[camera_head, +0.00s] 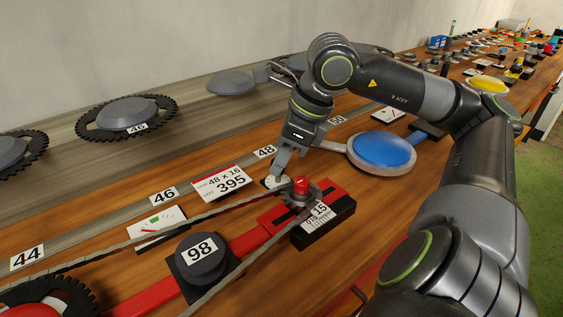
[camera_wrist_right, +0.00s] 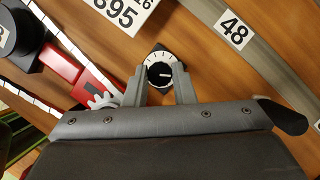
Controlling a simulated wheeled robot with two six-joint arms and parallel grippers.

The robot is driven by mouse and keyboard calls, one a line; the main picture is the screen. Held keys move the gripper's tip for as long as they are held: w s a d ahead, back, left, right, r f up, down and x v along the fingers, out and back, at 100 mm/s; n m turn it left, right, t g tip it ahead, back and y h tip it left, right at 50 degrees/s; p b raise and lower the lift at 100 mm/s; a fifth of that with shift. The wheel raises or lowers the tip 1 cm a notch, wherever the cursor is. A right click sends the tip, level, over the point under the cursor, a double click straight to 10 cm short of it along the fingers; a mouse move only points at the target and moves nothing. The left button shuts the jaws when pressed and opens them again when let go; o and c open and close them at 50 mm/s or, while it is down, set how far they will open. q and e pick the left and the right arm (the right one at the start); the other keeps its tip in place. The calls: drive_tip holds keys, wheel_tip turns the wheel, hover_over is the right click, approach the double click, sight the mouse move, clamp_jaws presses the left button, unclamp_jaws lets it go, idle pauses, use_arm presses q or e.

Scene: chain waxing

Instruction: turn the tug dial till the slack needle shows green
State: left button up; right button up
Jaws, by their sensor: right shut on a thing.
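The tug dial (camera_wrist_right: 159,73) shows in the right wrist view as a dark knob with a white pointer line, set in a pale ring with tick marks on a dark square base. My right gripper (camera_wrist_right: 159,86) has a finger on each side of it and is shut on it. In the head view my right gripper (camera_head: 277,176) reaches down to the dial, which it mostly hides, beside the red-capped sprocket. A white gauge card (camera_head: 157,222) with green and red marks lies left of it; its needle is too small to read. My left gripper is not in view.
A chain (camera_head: 110,252) runs around the small sprocket (camera_head: 300,192) by the red slide block (camera_head: 328,203). A black knob marked 98 (camera_head: 201,258) stands in front. A card marked 395 (camera_head: 221,183) stands behind, and a blue round pad (camera_head: 381,149) lies to the right.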

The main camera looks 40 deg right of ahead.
drive_tip(key=shift+a+m+h, duration=0.1)
drive_tip(key=shift+m+h, duration=0.4)
drive_tip(key=shift+m, duration=0.6)
drive_tip(key=shift+m+t, duration=0.3)
drive_tip(key=shift+m, duration=0.3)
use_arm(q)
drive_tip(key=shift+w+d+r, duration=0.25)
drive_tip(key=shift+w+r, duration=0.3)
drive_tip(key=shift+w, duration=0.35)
use_arm(e)
drive_tip(key=shift+m+h, duration=0.3)
drive_tip(key=shift+m, duration=0.2)
drive_tip(key=o, duration=1)
